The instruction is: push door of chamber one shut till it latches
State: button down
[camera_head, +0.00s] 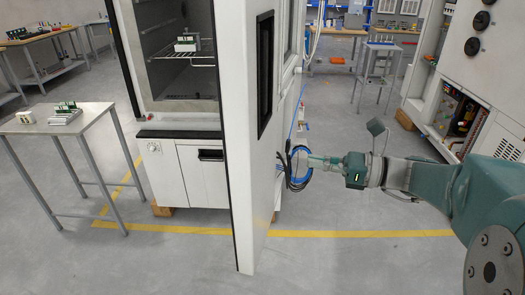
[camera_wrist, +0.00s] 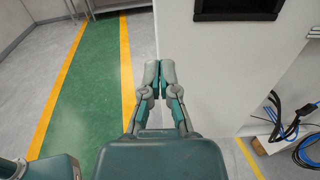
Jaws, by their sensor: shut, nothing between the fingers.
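The white door (camera_head: 243,150) of the chamber stands wide open, nearly edge-on in the head view, with a black recessed handle (camera_head: 265,72) on its right-hand face. The chamber (camera_head: 188,120) stands behind it with its interior showing and a wire rack inside. My gripper (camera_head: 306,161) is to the right of the door, at its outer face side. In the wrist view my gripper (camera_wrist: 160,68) is shut and empty, its fingertips overlapping the door's left edge. The door panel (camera_wrist: 215,75) fills the middle there, the handle recess (camera_wrist: 240,8) above. Whether the fingertips touch it I cannot tell.
A small table (camera_head: 62,120) with parts stands at left. Blue and black cables (camera_head: 297,165) hang behind my gripper. An open electrical cabinet (camera_head: 470,80) stands at right. Yellow lines (camera_head: 350,233) mark the floor, which is clear in front of the door.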

aim_at(251, 152)
jog(key=x, duration=1.1)
jog(key=shift+a, duration=0.15)
